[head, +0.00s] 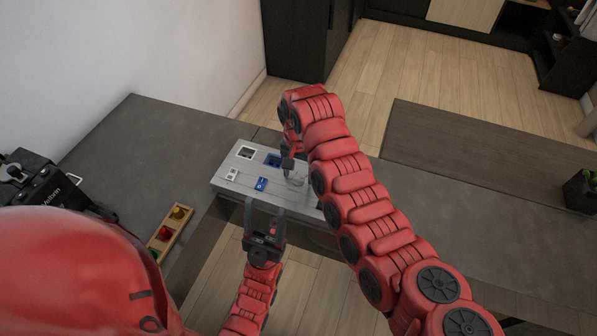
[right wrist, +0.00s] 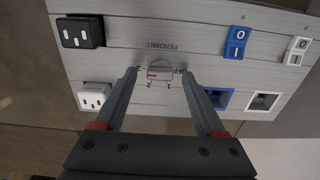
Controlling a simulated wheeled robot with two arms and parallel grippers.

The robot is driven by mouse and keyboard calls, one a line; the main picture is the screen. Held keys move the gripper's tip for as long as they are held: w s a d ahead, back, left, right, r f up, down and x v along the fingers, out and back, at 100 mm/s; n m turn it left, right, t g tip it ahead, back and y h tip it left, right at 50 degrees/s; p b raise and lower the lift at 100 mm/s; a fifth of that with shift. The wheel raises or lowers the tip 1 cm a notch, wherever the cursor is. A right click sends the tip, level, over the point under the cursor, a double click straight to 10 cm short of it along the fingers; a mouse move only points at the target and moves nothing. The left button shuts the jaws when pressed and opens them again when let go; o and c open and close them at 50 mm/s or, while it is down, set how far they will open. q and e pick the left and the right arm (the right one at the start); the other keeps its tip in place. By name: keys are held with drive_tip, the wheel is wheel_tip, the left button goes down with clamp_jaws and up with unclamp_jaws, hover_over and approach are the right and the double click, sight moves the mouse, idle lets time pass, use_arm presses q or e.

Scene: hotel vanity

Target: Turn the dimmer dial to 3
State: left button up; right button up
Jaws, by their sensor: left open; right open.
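The dimmer dial (right wrist: 160,70) is a small pale knob on a grey panel (right wrist: 120,55), under the word PENDANT, which appears upside down in the right wrist view. A red mark shows on the dial's left side, towards what looks like the 3; OFF is on the right, 1 and 2 below. My right gripper (right wrist: 159,74) is open, its fingers on either side of the dial; I cannot tell whether they touch it. In the head view, my right gripper (head: 290,172) is over the panel, partly hiding the dial. My left gripper (head: 264,210) is open and empty at the panel's front edge.
The panel also bears a blue rocker switch (right wrist: 237,42), a white switch (right wrist: 297,51), black (right wrist: 82,31) and white (right wrist: 94,96) sockets, and blue (right wrist: 218,98) and white (right wrist: 263,101) framed fittings. A wooden tray (head: 168,235) with coloured knobs lies left. The right countertop (head: 480,150) is mostly clear.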

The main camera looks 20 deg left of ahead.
sight(298, 177)
wheel_tip(298, 177, up, 17)
drive_tip(key=shift+r, duration=0.15)
idle(0.6)
